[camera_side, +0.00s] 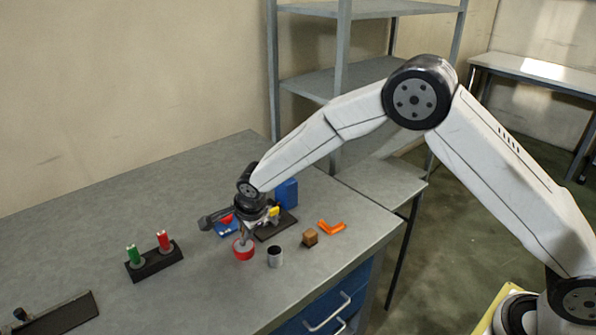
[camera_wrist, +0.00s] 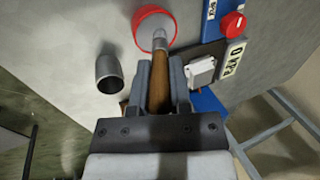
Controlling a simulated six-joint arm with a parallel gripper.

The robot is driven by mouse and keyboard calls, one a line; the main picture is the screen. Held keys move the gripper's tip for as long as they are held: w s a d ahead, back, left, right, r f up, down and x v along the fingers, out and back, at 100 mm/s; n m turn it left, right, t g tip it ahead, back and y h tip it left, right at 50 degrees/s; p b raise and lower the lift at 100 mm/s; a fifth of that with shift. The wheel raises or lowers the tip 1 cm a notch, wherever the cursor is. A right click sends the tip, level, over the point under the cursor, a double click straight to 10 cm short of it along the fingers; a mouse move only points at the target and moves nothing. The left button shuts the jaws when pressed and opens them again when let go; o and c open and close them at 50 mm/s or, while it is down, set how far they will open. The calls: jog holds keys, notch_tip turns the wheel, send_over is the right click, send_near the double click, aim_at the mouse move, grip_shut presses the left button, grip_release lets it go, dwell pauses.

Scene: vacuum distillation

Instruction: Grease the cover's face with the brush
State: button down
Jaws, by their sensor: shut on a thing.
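My gripper (camera_side: 246,222) is shut on the wooden handle of the brush (camera_wrist: 159,92), low over the table. In the wrist view my gripper's fingers (camera_wrist: 160,72) clasp the handle from both sides. The brush's grey metal end points at the cover (camera_wrist: 143,18), a round piece with a red rim and a pale face. In the side view the cover (camera_side: 243,253) lies right below my gripper. The brush tip overlaps the cover's edge in the wrist view. I cannot tell whether its bristles touch the face.
A grey metal cup (camera_side: 275,257) stands right of the cover, with a wooden block (camera_side: 310,238) and an orange angled piece (camera_side: 332,228) beyond. A blue unit with a red knob (camera_wrist: 233,24) stands close by. A black rack (camera_side: 153,262) holds green and red pieces at left.

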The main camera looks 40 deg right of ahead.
jog(key=shift+r, duration=3.5)
jog(key=shift+d, duration=0.15)
jog(key=s+d+f+n+g+y, duration=0.2)
jog(key=s+d+n+g+y, duration=0.2)
jog(key=s+d+n, duration=1.2)
jog(key=shift+f+n, duration=0.3)
jog(key=shift+n, duration=0.7)
jog(key=shift+d, duration=0.1)
jog(key=w+a+r+t, duration=0.1)
jog(key=w+r, duration=0.1)
jog(key=w, duration=0.5)
jog(key=w+a+r+t+y, duration=0.1)
jog(key=w+a+r, duration=0.1)
jog(key=w, duration=0.6)
jog(key=w+a+r+t, duration=0.1)
jog(key=w+r, duration=0.3)
jog(key=w, duration=0.4)
jog(key=shift+w+a+m+y, duration=0.25)
jog(key=shift+a+m+y, duration=0.05)
jog(key=shift+a+y, duration=0.15)
